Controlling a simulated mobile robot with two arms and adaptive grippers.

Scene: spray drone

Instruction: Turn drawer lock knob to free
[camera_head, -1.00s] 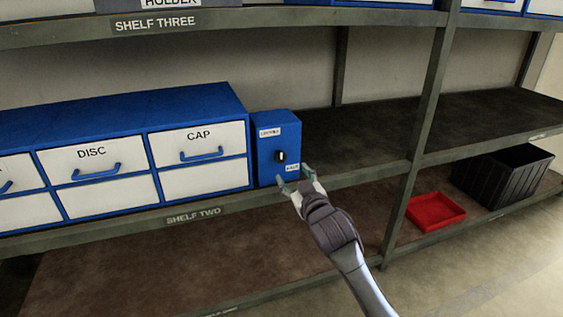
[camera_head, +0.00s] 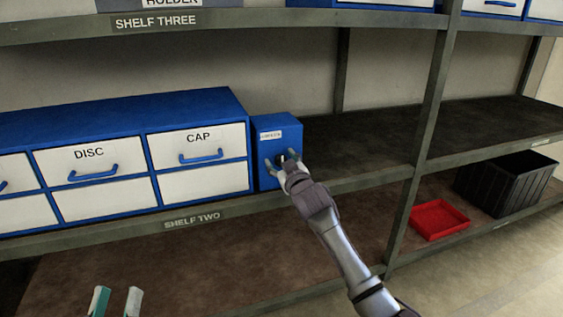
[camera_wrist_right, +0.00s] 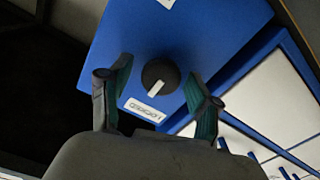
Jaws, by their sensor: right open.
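The lock box (camera_head: 278,128) is a blue block at the right end of the drawer cabinet. Its round black knob (camera_wrist_right: 161,75) has a white pointer mark, which points down and slightly left in the right wrist view, toward a white label (camera_wrist_right: 143,109). My right gripper (camera_head: 284,161) is open in front of the box face. In the wrist view its two fingers (camera_wrist_right: 158,70) stand on either side of the knob with gaps. In the head view the gripper mostly hides the knob and the lower label. My left gripper (camera_head: 115,303) is open and empty at the bottom left.
The drawer cabinet (camera_head: 110,115) with DISC and CAP drawers stands left of the lock box on shelf two (camera_head: 190,222). Shelf space right of the box is clear up to the upright post (camera_head: 428,110). A red tray (camera_head: 438,219) and black crate (camera_head: 507,182) sit lower right.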

